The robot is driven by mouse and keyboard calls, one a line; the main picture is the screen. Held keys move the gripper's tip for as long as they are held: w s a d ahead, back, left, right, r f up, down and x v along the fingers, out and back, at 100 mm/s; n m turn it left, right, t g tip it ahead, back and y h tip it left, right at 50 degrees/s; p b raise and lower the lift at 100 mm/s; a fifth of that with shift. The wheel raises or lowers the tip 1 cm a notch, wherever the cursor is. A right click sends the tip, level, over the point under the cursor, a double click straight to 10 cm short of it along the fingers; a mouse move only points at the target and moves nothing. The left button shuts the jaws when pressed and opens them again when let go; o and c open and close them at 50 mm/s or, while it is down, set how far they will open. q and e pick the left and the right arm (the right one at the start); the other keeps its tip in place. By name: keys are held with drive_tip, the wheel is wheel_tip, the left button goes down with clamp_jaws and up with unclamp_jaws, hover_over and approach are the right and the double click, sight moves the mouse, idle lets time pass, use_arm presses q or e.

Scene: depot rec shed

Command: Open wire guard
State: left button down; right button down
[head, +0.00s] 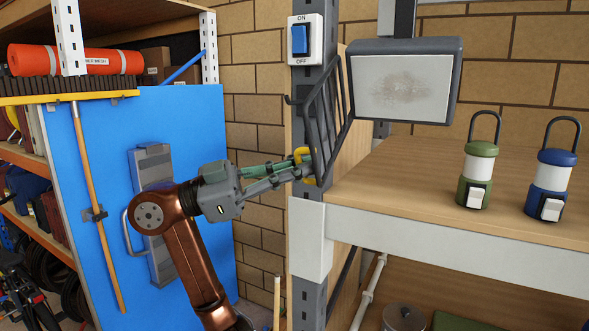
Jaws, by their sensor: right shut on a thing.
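The wire guard (327,117) is a dark grey barred frame in the head view, beside the upright post. It stands at a steep angle to the left of the flat lamp (401,83), whose smudged white face is uncovered. A yellow tab (303,152) shows at the guard's lower left edge. My right gripper (301,168), with green and grey fingers, is shut on this yellow tab. The fingers partly hide the tab. My left gripper is not in view.
A blue rocker switch marked ON and OFF (300,40) is on the post above. A green lantern (477,170) and a blue lantern (551,182) stand on the wooden bench (400,195). A blue panel (207,130) with a broom (92,185) stands left of my arm.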

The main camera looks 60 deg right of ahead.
drive_tip(key=shift+d+r, duration=0.1)
drive_tip(key=shift+r, duration=0.05)
drive_tip(key=c, duration=2.1)
unclamp_jaws()
drive_tip(key=shift+s, duration=0.1)
drive_tip(key=v, duration=1.2)
drive_tip(key=shift+c, duration=0.4)
